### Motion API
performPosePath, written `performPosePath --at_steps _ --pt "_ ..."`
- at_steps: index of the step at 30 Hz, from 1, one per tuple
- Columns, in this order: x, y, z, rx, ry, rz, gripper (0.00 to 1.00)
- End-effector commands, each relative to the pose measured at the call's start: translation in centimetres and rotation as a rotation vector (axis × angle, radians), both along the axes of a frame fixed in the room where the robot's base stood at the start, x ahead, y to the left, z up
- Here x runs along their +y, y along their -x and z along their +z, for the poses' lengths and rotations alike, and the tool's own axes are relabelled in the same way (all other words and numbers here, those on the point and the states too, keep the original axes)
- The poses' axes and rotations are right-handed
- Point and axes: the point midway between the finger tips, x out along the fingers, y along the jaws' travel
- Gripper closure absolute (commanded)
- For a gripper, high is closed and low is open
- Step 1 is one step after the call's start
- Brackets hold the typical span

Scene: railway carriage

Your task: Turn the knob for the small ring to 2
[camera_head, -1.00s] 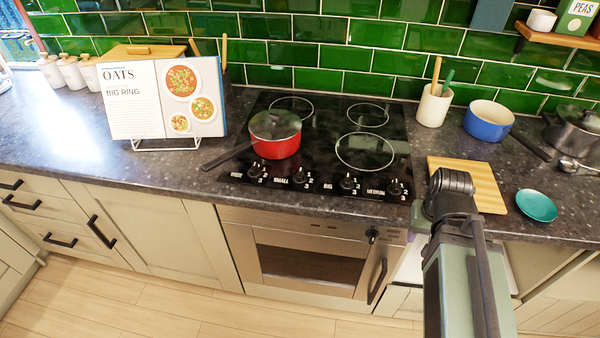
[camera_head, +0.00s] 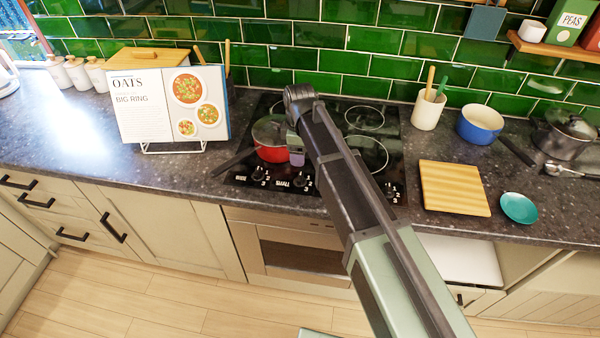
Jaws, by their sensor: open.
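The black hob (camera_head: 393,148) has a row of knobs along its front edge. The knob marked SMALL (camera_head: 300,181) is second from the left, with small numbers beside it; its pointer is too small to read. The knob marked WIDE (camera_head: 258,174) is left of it. The BIG knob is hidden behind my arm, and the rightmost knob (camera_head: 391,191) shows beside the arm. My gripper (camera_head: 297,160) hangs down just above and behind the SMALL knob, in front of the red pan. It is open; its fingertips are small and hard to make out, and contact is not visible.
A lidded red pan (camera_head: 269,152) sits on the front left ring, its dark handle reaching left. An open book (camera_head: 150,110) on a stand reads OATS, BIG RING. Right of the hob are a wooden board (camera_head: 454,188), teal saucer (camera_head: 518,208), blue pot (camera_head: 480,124) and utensil pot (camera_head: 428,110).

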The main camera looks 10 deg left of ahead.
Motion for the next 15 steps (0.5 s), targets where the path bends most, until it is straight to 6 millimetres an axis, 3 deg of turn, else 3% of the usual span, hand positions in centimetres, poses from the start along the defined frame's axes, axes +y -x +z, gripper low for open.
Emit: performPosePath --at_steps 5,15 --pt "-0.1 0.0 -1.4 0.000 0.000 -0.004 0.30" --pt "-0.1 0.0 -9.0 0.000 0.000 -0.006 0.30"
